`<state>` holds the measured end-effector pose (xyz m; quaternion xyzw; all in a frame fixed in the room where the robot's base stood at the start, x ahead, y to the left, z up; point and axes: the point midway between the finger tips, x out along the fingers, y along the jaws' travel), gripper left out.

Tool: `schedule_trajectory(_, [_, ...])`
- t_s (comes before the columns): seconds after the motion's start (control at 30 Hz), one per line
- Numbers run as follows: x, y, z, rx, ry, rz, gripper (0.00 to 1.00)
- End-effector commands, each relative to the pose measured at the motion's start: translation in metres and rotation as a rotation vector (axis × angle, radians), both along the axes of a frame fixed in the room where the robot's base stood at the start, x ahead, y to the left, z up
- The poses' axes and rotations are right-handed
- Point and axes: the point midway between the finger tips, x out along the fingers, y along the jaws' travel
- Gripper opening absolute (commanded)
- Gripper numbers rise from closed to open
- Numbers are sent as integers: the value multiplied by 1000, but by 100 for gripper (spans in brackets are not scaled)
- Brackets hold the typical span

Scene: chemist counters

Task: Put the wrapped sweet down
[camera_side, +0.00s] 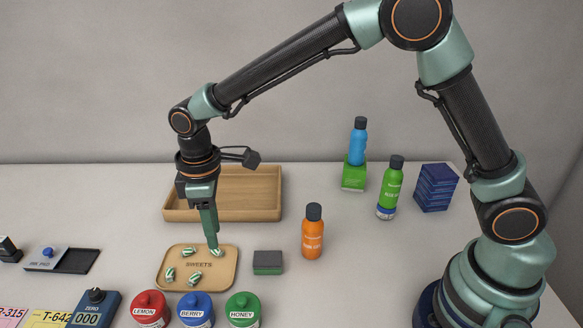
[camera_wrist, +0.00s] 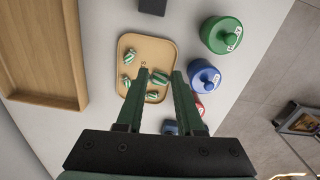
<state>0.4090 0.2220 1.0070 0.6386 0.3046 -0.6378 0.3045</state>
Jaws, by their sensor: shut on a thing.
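My gripper (camera_side: 213,245) points down over the right part of the tan sweets tray (camera_side: 226,272). It is shut on a green-and-white striped wrapped sweet (camera_side: 218,253), low at the tray; I cannot tell whether the sweet touches it. In the wrist view the held sweet (camera_wrist: 160,78) shows between the two fingertips (camera_wrist: 160,73), above the tray (camera_wrist: 147,45).
Red (camera_side: 150,310), blue (camera_side: 195,311) and green (camera_side: 243,311) lidded jars stand in front of the tray. A dark block (camera_side: 268,263) and an orange bottle (camera_side: 312,235) are to its right. A shallow wooden tray (camera_side: 260,213) lies behind.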

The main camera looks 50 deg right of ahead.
Motion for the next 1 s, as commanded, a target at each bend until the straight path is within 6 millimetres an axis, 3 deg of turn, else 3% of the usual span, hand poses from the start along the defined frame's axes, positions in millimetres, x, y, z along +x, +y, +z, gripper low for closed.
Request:
schedule_trajectory(0.03, [1, 1, 16, 3, -6, 0, 0])
schedule_trajectory(0.2, [1, 0, 55, 2, -4, 0, 0])
schedule_trajectory(0.43, [0, -1, 84, 0, 0, -3, 0])
schedule_trajectory(0.53, [0, -11, 90, 0, 0, -36, 0])
schedule_trajectory(0.67, [-2, -48, 91, -1, 1, -159, 0])
schedule_trajectory(0.77, [-9, -88, 90, 0, 1, -305, 0])
schedule_trajectory(1.0, [-43, -176, 79, 1, 0, -659, 0])
